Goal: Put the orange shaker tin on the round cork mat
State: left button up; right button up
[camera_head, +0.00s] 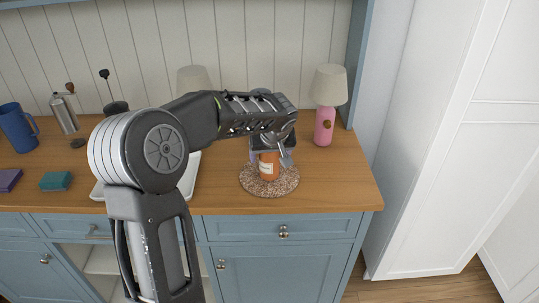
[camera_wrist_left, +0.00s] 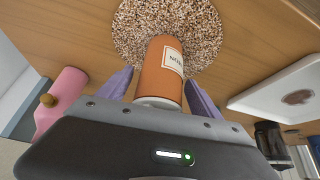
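The orange shaker tin (camera_head: 267,170) with a pale label stands upright on the round speckled cork mat (camera_head: 287,186), near its middle. In the left wrist view the tin (camera_wrist_left: 157,75) shows between the two purple finger pads, with the mat (camera_wrist_left: 205,38) beyond it. My left gripper (camera_head: 270,157) is above the mat, with a finger on each side of the tin. A narrow gap shows between the fingers (camera_wrist_left: 160,76) and the tin, so the gripper looks open. The tin's upper end is partly hidden by the gripper. My right gripper is out of view.
A pink lamp (camera_head: 324,127) stands behind right of the mat. A white tray (camera_head: 190,178) is partly hidden behind my left arm. A blue jug (camera_head: 17,128), a grinder (camera_head: 64,114), a purple block (camera_head: 9,180) and a teal block (camera_head: 56,181) are at left.

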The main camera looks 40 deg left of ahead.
pick_arm(q)
jog(key=shift+r, duration=0.15)
jog(key=b+v, duration=0.1)
jog(key=v, duration=1.1)
jog(key=shift+a, duration=0.1)
dwell(0.4)
